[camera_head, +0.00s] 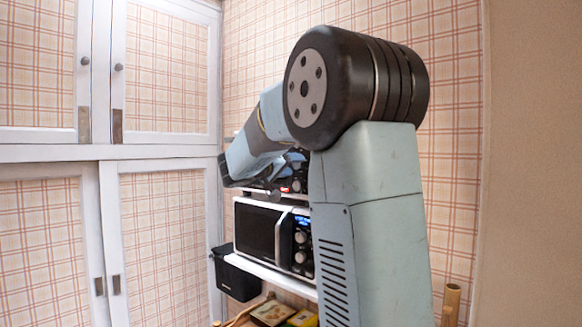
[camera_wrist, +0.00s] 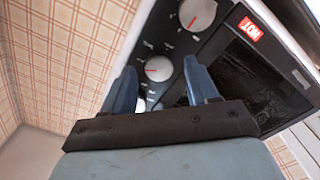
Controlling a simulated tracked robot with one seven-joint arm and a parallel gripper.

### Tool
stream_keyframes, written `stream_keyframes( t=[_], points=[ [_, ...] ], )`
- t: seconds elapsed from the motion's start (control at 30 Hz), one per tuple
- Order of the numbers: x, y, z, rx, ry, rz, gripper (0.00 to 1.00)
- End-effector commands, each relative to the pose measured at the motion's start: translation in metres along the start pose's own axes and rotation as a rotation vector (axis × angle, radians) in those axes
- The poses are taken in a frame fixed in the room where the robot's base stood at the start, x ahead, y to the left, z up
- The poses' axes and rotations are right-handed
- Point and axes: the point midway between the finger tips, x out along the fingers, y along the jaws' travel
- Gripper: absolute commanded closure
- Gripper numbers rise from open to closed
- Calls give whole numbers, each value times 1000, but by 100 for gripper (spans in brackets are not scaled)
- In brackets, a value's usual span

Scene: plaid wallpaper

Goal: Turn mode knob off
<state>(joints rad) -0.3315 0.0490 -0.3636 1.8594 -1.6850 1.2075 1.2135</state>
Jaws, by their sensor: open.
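A dark appliance with a control panel carries two white round knobs with red pointers. One knob (camera_wrist: 198,13) is at the top of the wrist view, and the other knob (camera_wrist: 158,68) shows between my gripper's fingertips. Their lettering is too small to read, so I cannot tell which is the mode knob. My gripper (camera_wrist: 160,70) is open, one blue-grey finger on each side of the lower knob; contact cannot be told. In the head view, the appliance (camera_head: 298,170) is partly hidden behind my arm, and the fingers cannot be made out clearly.
A white microwave (camera_head: 258,231) with its own knobs stands on a white shelf (camera_head: 262,272) below the appliance. A red HOT label (camera_wrist: 249,28) is beside the dark glass door (camera_wrist: 255,85). A black box (camera_head: 234,275) hangs at left. White cabinets (camera_head: 110,153) line the left.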

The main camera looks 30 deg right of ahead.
Motion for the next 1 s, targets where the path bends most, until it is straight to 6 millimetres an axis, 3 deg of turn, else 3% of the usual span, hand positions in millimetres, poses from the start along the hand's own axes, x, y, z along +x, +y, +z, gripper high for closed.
stream_keyframes(
  t=[0.37,0.9,1.0],
  points=[
    [4,0,0,0,0,0,42],
    [4,-1,0,-1,0,-1,94],
    [4,-1,0,-2,0,-1,97]
  ],
)
